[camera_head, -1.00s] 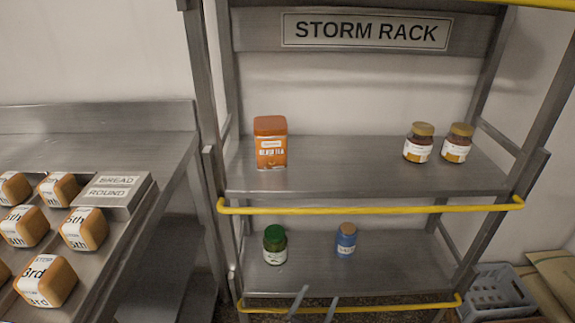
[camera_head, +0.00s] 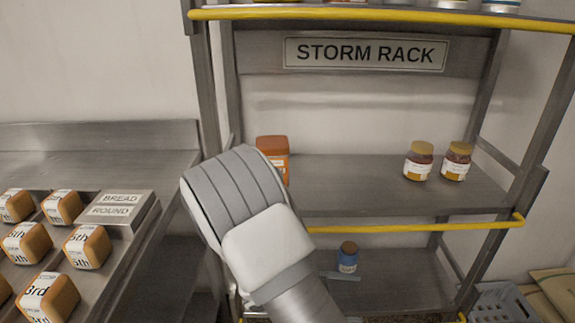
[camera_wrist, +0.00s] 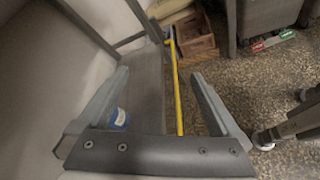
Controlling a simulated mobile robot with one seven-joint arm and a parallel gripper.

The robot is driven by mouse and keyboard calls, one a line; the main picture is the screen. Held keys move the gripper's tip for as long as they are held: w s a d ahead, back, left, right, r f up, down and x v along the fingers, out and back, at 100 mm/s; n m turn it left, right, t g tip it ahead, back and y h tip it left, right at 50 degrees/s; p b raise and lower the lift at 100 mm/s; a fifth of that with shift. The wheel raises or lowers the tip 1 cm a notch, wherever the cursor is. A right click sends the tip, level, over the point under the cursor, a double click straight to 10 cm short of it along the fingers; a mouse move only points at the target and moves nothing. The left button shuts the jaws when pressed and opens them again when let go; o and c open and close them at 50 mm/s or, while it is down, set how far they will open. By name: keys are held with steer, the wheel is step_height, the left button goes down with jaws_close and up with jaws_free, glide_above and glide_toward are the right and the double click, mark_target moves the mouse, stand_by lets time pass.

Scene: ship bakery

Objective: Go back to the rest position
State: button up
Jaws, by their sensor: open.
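In the wrist view my gripper (camera_wrist: 160,76) is open, its two fingers wide apart with nothing held between them. The lower shelf's bare surface (camera_wrist: 148,95) and its yellow rail (camera_wrist: 175,85) show beyond the fingers. The blue jar (camera_wrist: 119,118) shows beside the left finger. In the head view my arm covers the left front of the storm rack, and only a thin part of a finger shows near the blue jar (camera_head: 348,257). The green-lidded jar is hidden.
An orange tea tin (camera_head: 273,152), partly covered by my arm, and two gold-lidded jars (camera_head: 418,161) (camera_head: 457,161) stand on the middle shelf. Yellow rails (camera_head: 420,227) edge the shelves. Labelled loaves (camera_head: 88,246) fill the left counter. A grey crate (camera_head: 500,303) sits lower right.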

steer(key=s+r+m+t+y, duration=0.1)
steer(key=s+r+m+y, duration=0.6)
steer(key=r, duration=0.6)
steer(key=s+r+m+t+y, duration=0.1)
steer(key=s+r+m+y, duration=0.6)
steer(key=r, duration=0.5)
step_height(320, 180, up, 24)
steer(key=s+h+p, duration=0.1)
steer(key=p, duration=2.2)
steer(key=shift+s+a+r+t+p, duration=0.15)
steer(key=shift+a+t+p, duration=0.05)
steer(key=shift+t+p, duration=0.15)
steer(key=shift+d, duration=0.1)
